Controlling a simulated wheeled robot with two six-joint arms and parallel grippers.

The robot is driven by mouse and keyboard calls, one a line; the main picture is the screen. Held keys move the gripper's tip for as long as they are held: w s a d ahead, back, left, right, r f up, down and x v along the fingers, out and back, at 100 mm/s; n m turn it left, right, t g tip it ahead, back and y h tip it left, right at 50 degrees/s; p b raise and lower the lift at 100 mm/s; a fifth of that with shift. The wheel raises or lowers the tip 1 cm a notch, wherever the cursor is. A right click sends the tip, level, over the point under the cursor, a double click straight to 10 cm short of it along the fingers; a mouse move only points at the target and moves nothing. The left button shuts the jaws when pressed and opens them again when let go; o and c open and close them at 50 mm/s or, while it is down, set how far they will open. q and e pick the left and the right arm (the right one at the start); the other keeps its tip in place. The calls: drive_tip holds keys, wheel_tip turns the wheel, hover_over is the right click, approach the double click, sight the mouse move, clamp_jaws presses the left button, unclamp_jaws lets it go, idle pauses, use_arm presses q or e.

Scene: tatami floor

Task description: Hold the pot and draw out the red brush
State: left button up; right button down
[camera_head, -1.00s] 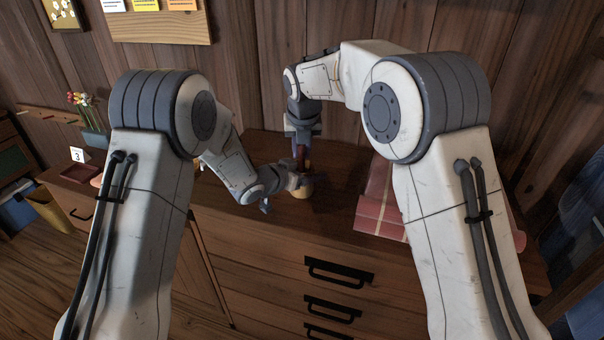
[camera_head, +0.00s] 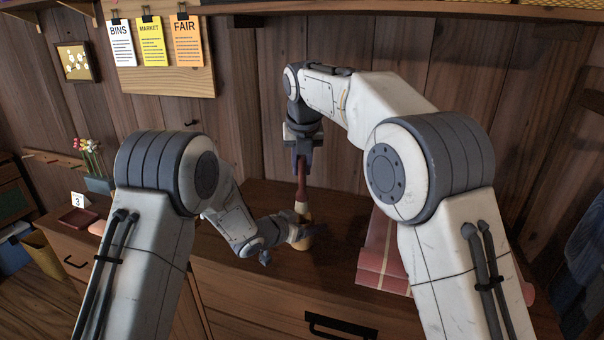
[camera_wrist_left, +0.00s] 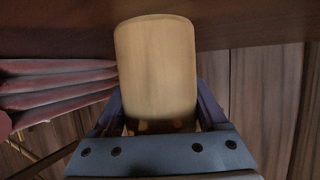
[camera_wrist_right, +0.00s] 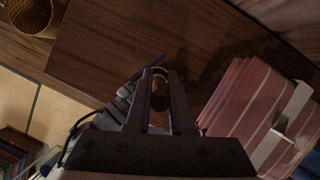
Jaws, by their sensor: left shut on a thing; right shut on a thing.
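The pot (camera_head: 307,242) is a small, light wooden cylinder on the dark cabinet top. My left gripper (camera_head: 298,236) is shut around it from the left. In the left wrist view the pot (camera_wrist_left: 157,70) fills the space between the fingers. The red brush (camera_head: 301,183) is upright above the pot, with a pale lower part. My right gripper (camera_head: 302,150) points down and is shut on its upper end. In the right wrist view the dark red brush end (camera_wrist_right: 160,95) shows between the fingers. I cannot tell whether the brush's lower tip is still inside the pot's mouth.
A folded red striped cloth (camera_head: 378,257) lies right of the pot. At the left are a number card (camera_head: 79,200), a dark red tray (camera_head: 78,221) and a flower planter (camera_head: 98,184). A plank wall with a clip board (camera_head: 165,71) stands behind. Cabinet top between pot and cloth is clear.

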sight(302, 198)
use_arm(q)
drive_tip(key=o, duration=1.3)
drive_tip(key=v, duration=1.2)
drive_tip(key=x, duration=1.2)
drive_tip(key=shift+w+d+f, duration=0.1)
drive_tip(key=shift+d+f, duration=0.05)
drive_tip(key=shift+d, duration=0.05)
drive_tip(key=shift+a, duration=0.2)
use_arm(e)
wheel_tip(302, 198, down, 9)
